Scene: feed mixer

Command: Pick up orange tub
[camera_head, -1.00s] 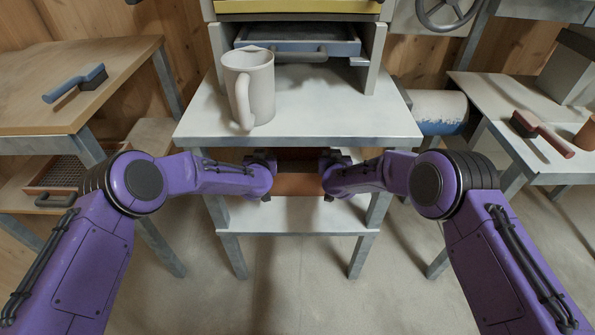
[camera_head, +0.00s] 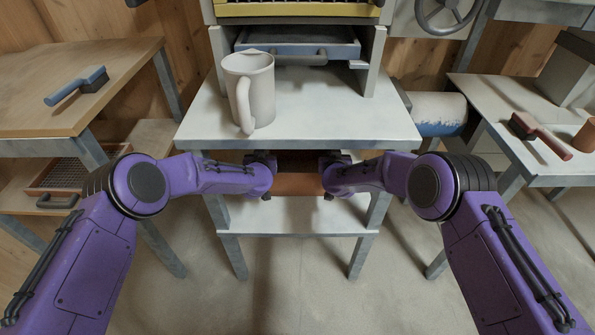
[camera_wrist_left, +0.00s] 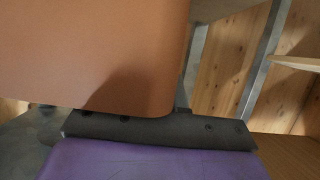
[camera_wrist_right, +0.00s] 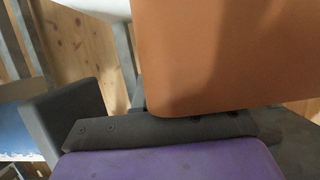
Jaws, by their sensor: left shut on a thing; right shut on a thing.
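The orange tub (camera_head: 297,184) is under the top of the middle table, mostly hidden by the tabletop and my arms. My left gripper (camera_head: 264,168) is at the tub's left side and my right gripper (camera_head: 328,168) is at its right side. In the left wrist view the tub's orange wall (camera_wrist_left: 90,50) fills the upper left, close against my gripper. In the right wrist view its wall (camera_wrist_right: 230,55) fills the upper right. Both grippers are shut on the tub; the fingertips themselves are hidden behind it.
The middle table (camera_head: 330,120) has a white top above my grippers and a lower shelf (camera_head: 300,218) below the tub. A large white mug (camera_head: 258,90) stands on the tabletop. Side tables hold a blue brush (camera_head: 77,85) and a red brush (camera_head: 540,135).

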